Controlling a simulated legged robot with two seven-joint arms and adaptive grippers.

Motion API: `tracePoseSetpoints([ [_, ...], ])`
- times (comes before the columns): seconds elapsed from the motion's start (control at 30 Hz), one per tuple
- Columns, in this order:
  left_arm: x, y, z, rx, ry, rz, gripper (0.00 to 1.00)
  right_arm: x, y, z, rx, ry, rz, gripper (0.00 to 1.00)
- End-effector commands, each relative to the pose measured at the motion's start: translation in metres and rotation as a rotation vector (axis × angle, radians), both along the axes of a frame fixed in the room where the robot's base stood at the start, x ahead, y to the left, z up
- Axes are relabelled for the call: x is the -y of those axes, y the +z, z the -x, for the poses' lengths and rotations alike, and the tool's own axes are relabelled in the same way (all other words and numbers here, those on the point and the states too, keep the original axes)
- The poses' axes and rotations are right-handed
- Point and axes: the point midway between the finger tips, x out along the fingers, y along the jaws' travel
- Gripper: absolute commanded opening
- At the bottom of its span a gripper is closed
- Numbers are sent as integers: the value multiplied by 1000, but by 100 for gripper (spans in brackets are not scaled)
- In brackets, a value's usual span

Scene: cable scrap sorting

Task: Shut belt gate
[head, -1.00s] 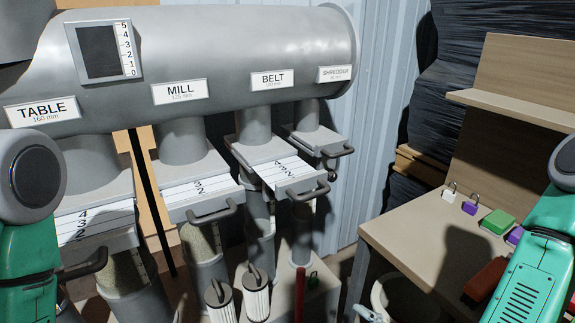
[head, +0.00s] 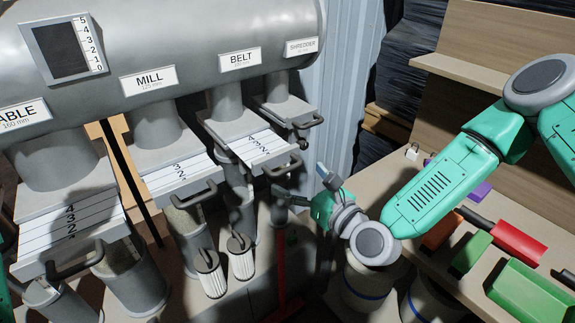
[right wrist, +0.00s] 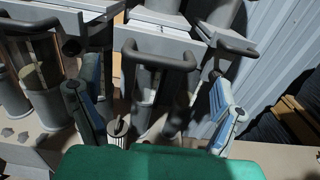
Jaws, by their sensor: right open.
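The belt gate (head: 262,146) is a flat slide with a number scale, under the pipe labelled BELT (head: 240,58). It sticks out toward me with several scale lines showing. Its dark bar handle (head: 284,169) is at the front edge. My right gripper (head: 299,181) is open and empty, just below and in front of this handle. In the right wrist view a dark handle (right wrist: 160,62), apparently the belt gate's, lies between the spread blue-grey fingers, beyond their tips. Contact cannot be told. My left gripper is out of view.
The mill gate (head: 178,176) and table gate (head: 72,220) also stick out, to the left. The shredder handle (head: 304,123) is close on the right. Filter cartridges (head: 241,258) stand below. A workbench (head: 415,185) with padlocks and coloured items is at right.

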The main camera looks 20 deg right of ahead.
Motion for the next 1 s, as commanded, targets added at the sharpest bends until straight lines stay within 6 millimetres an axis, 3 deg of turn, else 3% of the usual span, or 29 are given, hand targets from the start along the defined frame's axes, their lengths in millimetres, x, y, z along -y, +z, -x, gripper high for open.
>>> tracePoseSetpoints([
  [0.23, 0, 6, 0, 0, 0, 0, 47, -11, 0, -33, 0, -1, 1, 89],
  [0.63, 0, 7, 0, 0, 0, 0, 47, -14, -1, -40, -2, -1, 0, 89],
  [0.67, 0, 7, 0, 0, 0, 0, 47, -14, -1, -40, -2, -1, 0, 82],
  [0.83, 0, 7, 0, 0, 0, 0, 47, -13, -1, -40, -2, -2, 0, 22],
  [0.87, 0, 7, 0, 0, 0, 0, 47, -13, -1, -40, -1, -2, -1, 16],
  [1.0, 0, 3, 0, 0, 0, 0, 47, -15, -2, -44, 1, -3, 1, 16],
])
